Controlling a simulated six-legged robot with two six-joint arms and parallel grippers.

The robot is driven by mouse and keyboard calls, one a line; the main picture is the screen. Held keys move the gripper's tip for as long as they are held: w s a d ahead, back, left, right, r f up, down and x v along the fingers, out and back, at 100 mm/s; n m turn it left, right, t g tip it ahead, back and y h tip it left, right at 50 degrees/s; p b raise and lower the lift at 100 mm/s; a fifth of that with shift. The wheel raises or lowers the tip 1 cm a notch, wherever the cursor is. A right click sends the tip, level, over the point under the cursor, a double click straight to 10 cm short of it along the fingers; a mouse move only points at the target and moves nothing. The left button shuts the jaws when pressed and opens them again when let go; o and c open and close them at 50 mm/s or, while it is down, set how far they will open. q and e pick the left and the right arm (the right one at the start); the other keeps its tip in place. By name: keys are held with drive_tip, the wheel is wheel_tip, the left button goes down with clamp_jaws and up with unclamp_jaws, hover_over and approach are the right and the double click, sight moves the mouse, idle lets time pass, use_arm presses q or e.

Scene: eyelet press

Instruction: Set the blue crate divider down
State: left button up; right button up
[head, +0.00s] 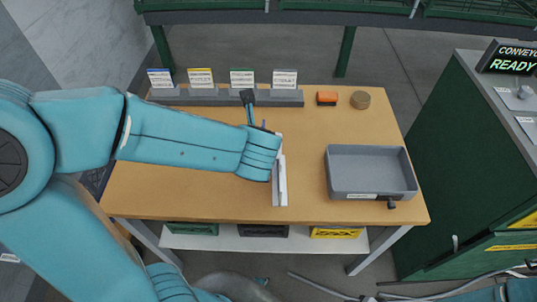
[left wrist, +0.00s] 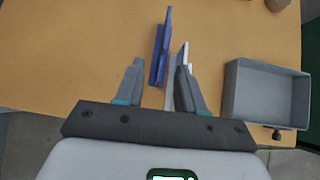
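The blue crate divider (left wrist: 161,48) shows in the left wrist view as an upright blue panel, seen nearly edge-on. In the head view my left arm hides most of it. A pale grey-white panel (head: 280,180) stands on the table just right of it and also shows in the left wrist view (left wrist: 184,54). My left gripper (left wrist: 160,66) is open, with the divider's near end between its spread fingers and apart from the left one. Whether the right finger touches the pale panel, I cannot tell. My right gripper is not in view.
A grey tray (head: 370,193) stands empty at the table's right. An orange-and-black block (head: 326,98) and a round tan object (head: 360,100) lie behind it. A grey rack (head: 225,98) with labelled cards runs along the back. The wooden table's (head: 150,200) front left is clear.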

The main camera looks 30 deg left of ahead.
use_arm(q)
drive_tip(key=b+x, duration=0.1)
drive_tip(key=x, duration=0.4)
drive_tip(key=w+b+x, duration=0.1)
drive_tip(key=x, duration=0.4)
drive_tip(key=r+x, duration=0.1)
drive_tip(key=x, duration=0.4)
drive_tip(key=shift+w+d+f+b, duration=0.15)
drive_tip(key=shift+w+b, duration=0.15)
drive_tip(key=shift+b, duration=0.1)
clamp_jaws()
